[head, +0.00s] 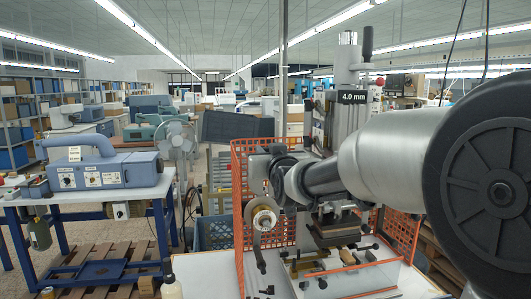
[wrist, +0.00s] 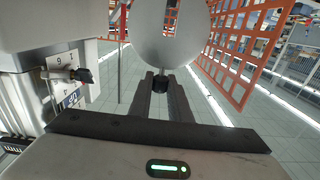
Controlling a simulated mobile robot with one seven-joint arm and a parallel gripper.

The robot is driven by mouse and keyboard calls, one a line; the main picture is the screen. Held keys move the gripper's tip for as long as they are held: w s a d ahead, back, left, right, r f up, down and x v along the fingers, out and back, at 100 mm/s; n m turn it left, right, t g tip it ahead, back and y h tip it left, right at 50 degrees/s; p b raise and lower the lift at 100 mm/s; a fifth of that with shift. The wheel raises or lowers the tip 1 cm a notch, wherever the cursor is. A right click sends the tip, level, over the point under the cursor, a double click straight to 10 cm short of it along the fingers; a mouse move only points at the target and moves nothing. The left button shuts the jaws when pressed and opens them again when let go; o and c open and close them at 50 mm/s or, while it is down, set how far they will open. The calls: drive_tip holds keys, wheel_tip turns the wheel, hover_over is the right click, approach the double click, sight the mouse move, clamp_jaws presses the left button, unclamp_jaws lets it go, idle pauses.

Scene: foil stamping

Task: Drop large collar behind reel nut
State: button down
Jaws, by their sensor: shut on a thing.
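In the wrist view, my gripper (wrist: 166,88) is shut on a small black piece (wrist: 160,84) between its two dark fingertips. I cannot tell whether this piece is the collar or the reel nut. A round grey disc (wrist: 153,42) with a slot stands just beyond the fingertips. I cannot tell whether the held piece touches it. In the head view, a pale reel (head: 263,218) with a gold-brown centre is on the left of the stamping machine, close to my gripper. The gripper's fingertips are too small to make out there.
An orange mesh guard (head: 239,190) stands around the machine, and its mesh shows close on the right in the wrist view (wrist: 237,50). The machine's press head (head: 335,222) is right of the reel. Several black-knobbed parts (head: 345,257) lie on the white bench (head: 205,275).

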drive_tip(key=shift+b, duration=0.5)
wheel_tip(320, 180, down, 6)
drive_tip(key=b, duration=0.6)
drive_tip(key=shift+r, duration=0.15)
drive_tip(key=shift+b, duration=1.1)
idle(1.2)
wheel_tip(320, 180, down, 7)
drive_tip(key=b, duration=0.7)
drive_tip(key=shift+b, duration=0.35)
idle(1.9)
drive_tip(key=c, duration=1.6)
unclamp_jaws()
drive_tip(key=shift+o, duration=0.2)
